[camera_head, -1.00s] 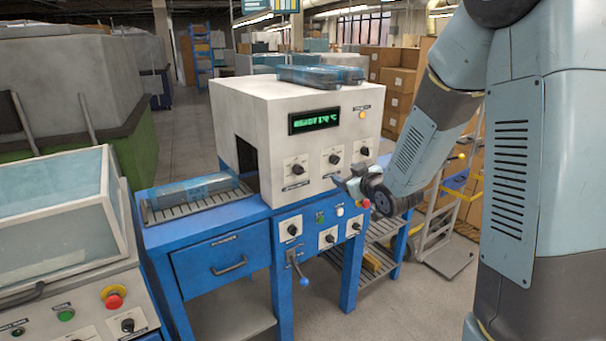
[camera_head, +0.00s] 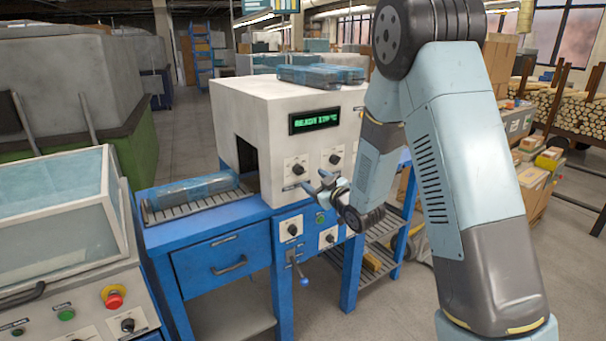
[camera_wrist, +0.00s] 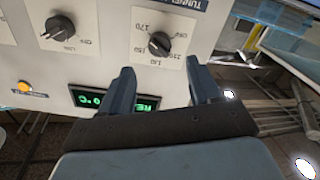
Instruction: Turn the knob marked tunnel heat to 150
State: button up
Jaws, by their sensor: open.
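The knob marked tunnel heat is the left dark knob (camera_head: 297,169) on the upper front of the white machine (camera_head: 240,105). In the wrist view the knob (camera_wrist: 158,43) appears upside down on a white dial plate, with part of its label showing above. Its exact setting is hard to read. My gripper (camera_head: 322,183) is open and empty, just right of and slightly below the knob in the head view. In the wrist view the gripper's fingertips (camera_wrist: 162,74) are spread, with the knob beyond the gap, apart from them.
A green display (camera_head: 315,121) seems to read READY 170 °C. Lower knobs and a blue-tipped lever (camera_head: 304,281) are on the blue frame. A blue wrapped pack (camera_head: 197,187) lies on the rollers at left.

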aim_at(301, 172)
jog(key=x, duration=0.7)
jog(key=shift+w+a, duration=0.1)
jog(key=shift+w, duration=0.05)
jog(key=shift+c, duration=0.4)
jog(key=c, duration=1)
jog(key=shift+o, duration=0.2)
jog(key=shift+n, duration=0.4)
jog(key=n, duration=0.5)
jog(key=shift+f+n, duration=0.1)
jog(key=shift+n, duration=0.2)
jog(key=n, duration=0.5)
jog(key=shift+a+f, duration=0.1)
jog(key=shift+f, duration=0.1)
jog(key=shift+s+n, duration=0.2)
jog(key=shift+n, duration=0.2)
